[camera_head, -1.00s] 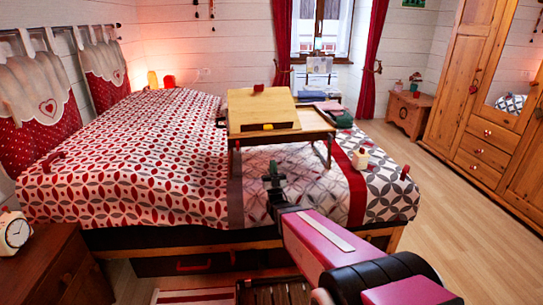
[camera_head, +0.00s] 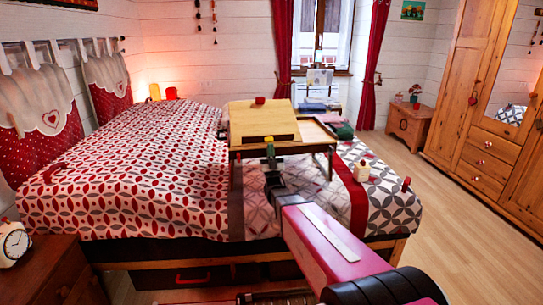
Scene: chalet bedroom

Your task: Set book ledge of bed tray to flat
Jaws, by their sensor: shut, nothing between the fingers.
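The wooden bed tray (camera_head: 290,150) stands on its legs on the bed. Its book ledge (camera_head: 262,122) is a tilted wooden panel rising toward the back, with a small red piece (camera_head: 260,100) at its top edge. My gripper (camera_head: 270,150) is in front of the tray's near side, close to the panel's lower front edge, where a small green part shows. I cannot tell whether it touches the tray. Its fingers look closed and hold nothing. My gripper covers part of the tray's front edge.
The patterned bed (camera_head: 130,170) surrounds the tray. A cream bottle-like item (camera_head: 361,171) and a small red item (camera_head: 406,184) are on the bed to the right. Folded cloths (camera_head: 341,130) lie behind the tray's right end. A nightstand with a clock (camera_head: 14,243) is at the left. Floor is clear at right.

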